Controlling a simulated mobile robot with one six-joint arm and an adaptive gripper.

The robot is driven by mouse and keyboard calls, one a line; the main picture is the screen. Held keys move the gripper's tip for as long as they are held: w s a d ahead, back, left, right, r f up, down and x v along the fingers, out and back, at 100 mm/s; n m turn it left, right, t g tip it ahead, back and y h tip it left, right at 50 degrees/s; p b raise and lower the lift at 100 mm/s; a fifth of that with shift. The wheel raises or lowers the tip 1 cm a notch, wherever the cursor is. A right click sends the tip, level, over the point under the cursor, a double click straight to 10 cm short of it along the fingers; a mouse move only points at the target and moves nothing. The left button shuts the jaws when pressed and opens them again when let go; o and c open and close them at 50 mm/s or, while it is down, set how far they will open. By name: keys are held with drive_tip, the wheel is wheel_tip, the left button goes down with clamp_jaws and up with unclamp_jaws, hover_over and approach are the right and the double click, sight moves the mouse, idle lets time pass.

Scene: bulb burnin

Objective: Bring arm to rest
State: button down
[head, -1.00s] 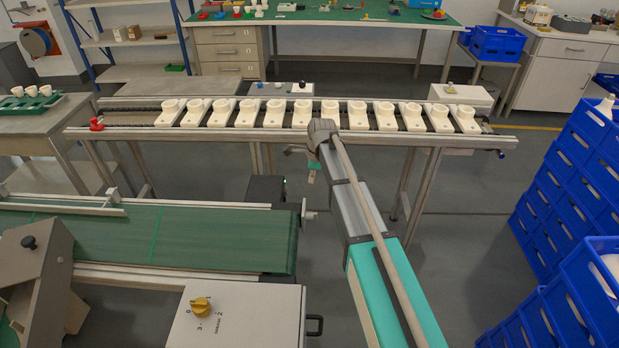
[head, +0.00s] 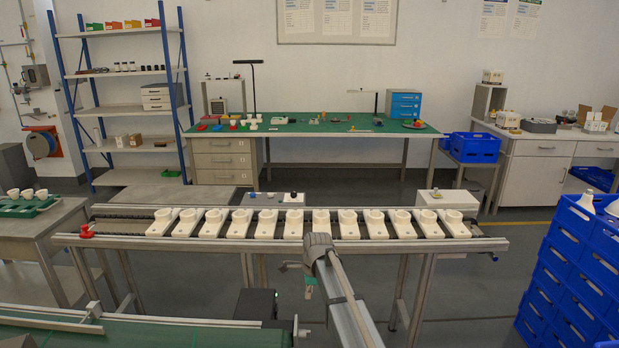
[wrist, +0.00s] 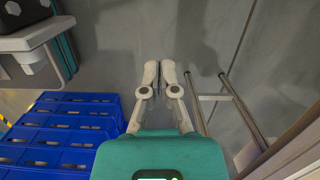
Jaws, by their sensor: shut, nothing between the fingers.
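My arm reaches forward in the head view, with its grey wrist in front of the middle of the socket conveyor (head: 380,243). My gripper shows in the wrist view (wrist: 162,68), pointing down over the grey floor. Its two pale fingers are together at the tips with nothing between them. In the head view my gripper's fingers are mostly hidden behind the arm.
White sockets (head: 293,222) line the conveyor. Blue crates (head: 560,260) stand stacked at the right and show in the wrist view (wrist: 60,130). A green belt (head: 160,335) lies front left. A green-topped bench (head: 320,128) and shelves (head: 125,105) stand behind.

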drive_tip(key=s+d+n+h, duration=0.1)
drive_tip(key=s+d+n, duration=0.75)
drive_tip(key=s, duration=0.35)
drive_tip(key=s+d+n+h, duration=0.1)
drive_tip(key=s+d+n, duration=0.75)
drive_tip(key=s, duration=0.35)
wheel_tip(320, 180, up, 18)
drive_tip(key=p, duration=1.8)
drive_tip(key=shift+d, duration=0.2)
